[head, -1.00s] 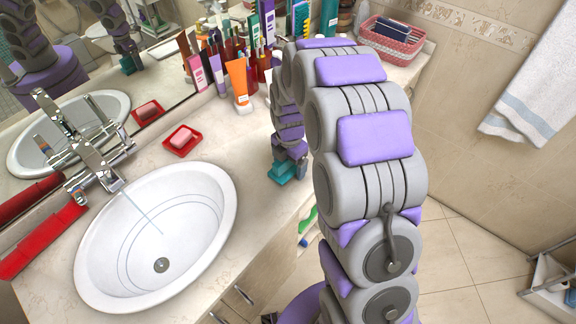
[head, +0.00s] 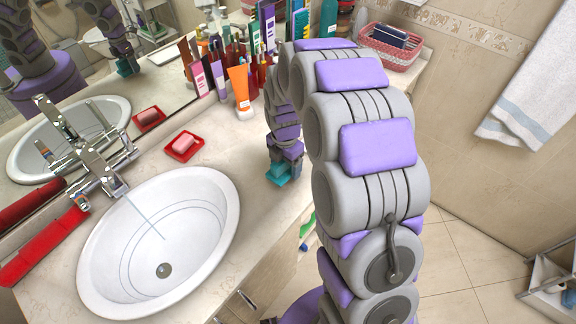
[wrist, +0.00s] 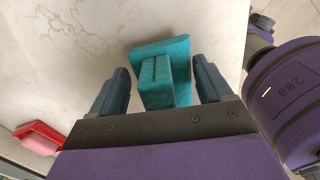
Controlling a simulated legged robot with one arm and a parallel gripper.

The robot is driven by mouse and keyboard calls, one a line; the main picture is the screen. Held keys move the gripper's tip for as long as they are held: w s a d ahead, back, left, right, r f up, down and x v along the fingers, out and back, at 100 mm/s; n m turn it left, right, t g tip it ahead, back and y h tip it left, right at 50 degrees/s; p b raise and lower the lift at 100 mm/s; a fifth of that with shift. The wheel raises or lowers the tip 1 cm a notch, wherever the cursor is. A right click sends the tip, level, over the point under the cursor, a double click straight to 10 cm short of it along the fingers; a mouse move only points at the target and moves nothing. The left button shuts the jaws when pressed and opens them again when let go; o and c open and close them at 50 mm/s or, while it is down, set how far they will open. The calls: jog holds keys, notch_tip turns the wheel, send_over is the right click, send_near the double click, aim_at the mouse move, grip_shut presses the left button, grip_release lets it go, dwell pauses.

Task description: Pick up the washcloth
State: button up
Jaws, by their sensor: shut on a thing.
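A teal folded cloth, the washcloth (wrist: 178,52), is between the two fingers of my gripper (wrist: 160,67) in the wrist view, with a narrower upright fold towards the palm. My gripper is shut on it. In the head view the teal washcloth (head: 279,178) shows at the counter's front edge, under the end of my arm. My wrist and fingers hide part of it there. I cannot tell whether its underside touches the counter.
A white sink (head: 160,240) and a red soap dish (head: 184,145) are to the left. Several bottles and tubes, including an orange tube (head: 239,86), crowd the back. A pink basket (head: 392,48) stands at the far corner. A white towel (head: 535,90) hangs on the right wall.

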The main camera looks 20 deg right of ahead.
jog(key=shift+a+r, duration=0.25)
jog(key=shift+r, duration=0.55)
jog(key=s, duration=0.2)
jog(key=s+p, duration=0.1)
jog(key=s, duration=0.2)
jog(key=s+a, duration=0.1)
jog(key=s, duration=0.1)
jog(key=shift+s+r+p, duration=0.2)
jog(key=shift+s+p, duration=0.05)
jog(key=shift+p, duration=0.05)
jog(key=s+a, duration=0.1)
jog(key=s, duration=0.1)
jog(key=s+a, duration=0.1)
jog(key=s, duration=0.1)
jog(key=s+a+p, duration=0.1)
jog(key=s, duration=0.1)
jog(key=shift+r, duration=0.3)
jog(key=shift+s+d, duration=0.1)
jog(key=shift+s, duration=0.85)
jog(key=o, duration=0.5)
jog(key=shift+a, duration=0.3)
jog(key=c, duration=0.3)
jog(key=shift+c, duration=0.4)
